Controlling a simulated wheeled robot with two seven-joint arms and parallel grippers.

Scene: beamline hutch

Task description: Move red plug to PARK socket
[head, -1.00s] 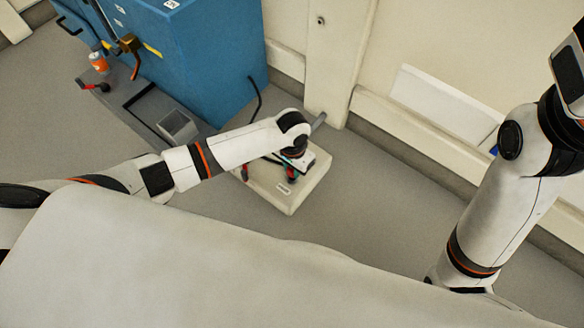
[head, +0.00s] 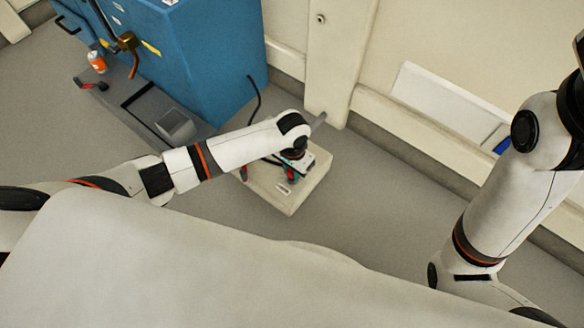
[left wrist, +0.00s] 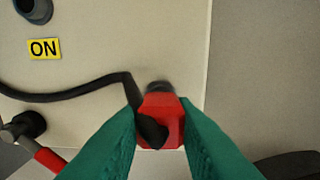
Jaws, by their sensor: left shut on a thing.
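The red plug (left wrist: 163,118) is between the green fingers of my left gripper (left wrist: 160,125) in the left wrist view, with a black cable beside it. The gripper is shut on it. A dark round part (left wrist: 158,87) shows just beyond the plug's tip; I cannot tell whether the plug is seated in it. In the head view my left gripper (head: 291,173) is low over the pale box (head: 300,198). No PARK label is readable.
A black knob with a red handle (left wrist: 45,158) is at the lower left of the wrist view. A blue cabinet (head: 205,60) and a grey plinth with an open bin (head: 176,124) stand left of the box. Floor (head: 390,205) to its right is clear.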

